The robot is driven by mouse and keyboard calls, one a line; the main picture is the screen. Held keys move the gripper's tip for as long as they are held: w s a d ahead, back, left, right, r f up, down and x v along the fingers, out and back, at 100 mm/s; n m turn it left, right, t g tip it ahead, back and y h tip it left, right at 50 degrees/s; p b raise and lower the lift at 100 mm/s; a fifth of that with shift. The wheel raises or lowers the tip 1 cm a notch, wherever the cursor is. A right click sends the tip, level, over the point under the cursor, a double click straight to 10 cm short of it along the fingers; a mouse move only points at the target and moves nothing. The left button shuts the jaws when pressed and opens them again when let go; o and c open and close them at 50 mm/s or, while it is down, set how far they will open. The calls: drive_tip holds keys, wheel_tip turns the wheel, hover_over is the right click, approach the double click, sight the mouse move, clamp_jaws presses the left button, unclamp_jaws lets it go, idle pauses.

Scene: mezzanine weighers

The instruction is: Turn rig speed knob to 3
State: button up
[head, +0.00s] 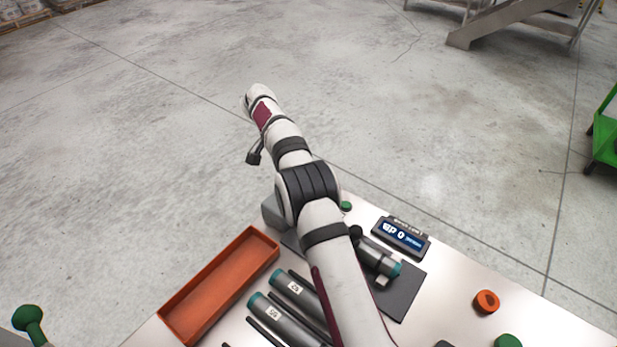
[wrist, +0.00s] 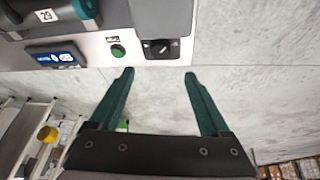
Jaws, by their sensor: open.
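The speed knob (wrist: 160,48) is a small black dial with a pale pointer mark, seen in the wrist view on a dark plate at the front of the grey rig housing (wrist: 163,17). The pointer lies diagonally; I cannot read any scale numbers. My gripper (wrist: 159,74) has two green fingers, open and empty. Its fingertips are spread to either side of the knob in the picture, apart from it. In the head view my arm hides the knob, and the fingers cannot be made out.
A green button (wrist: 118,51) sits beside the knob. A blue display (head: 402,237) shows a 0. A teal-ended cylinder (head: 372,257) lies on the rig. Open floor lies beyond.

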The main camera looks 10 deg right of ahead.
drive_tip(key=v, duration=0.4)
drive_tip(key=shift+d+n, duration=0.15)
drive_tip(key=shift+n, duration=0.15)
drive_tip(key=shift+c, duration=1.2)
drive_tip(key=d+n+y, duration=0.1)
drive_tip(key=n, duration=0.1)
drive_tip(key=d+n, duration=0.1)
drive_tip(key=n, duration=0.1)
drive_tip(key=s+d+n+y, duration=0.1)
drive_tip(key=n, duration=0.1)
drive_tip(key=shift+s+f+n+t+y, duration=0.1)
drive_tip(key=shift+f+n+t+y, duration=0.05)
drive_tip(key=shift+n+t+y, duration=0.15)
drive_tip(key=shift+c, duration=0.3)
drive_tip(key=w+d+f+n, duration=0.1)
drive_tip(key=f+n, duration=0.1)
drive_tip(key=f, duration=0.2)
drive_tip(key=w+f+n+t+y, duration=0.1)
drive_tip(key=f+n, duration=0.1)
drive_tip(key=f, duration=0.3)
drive_tip(key=w+d+f+n+t, duration=0.1)
drive_tip(key=f+n, duration=0.1)
drive_tip(key=f, duration=0.3)
drive_tip(key=shift+w+d+f+y, duration=0.1)
drive_tip(key=shift+w+d+y, duration=0.25)
drive_tip(key=shift+y, duration=0.05)
drive_tip(key=shift+c, duration=0.2)
clamp_jaws()
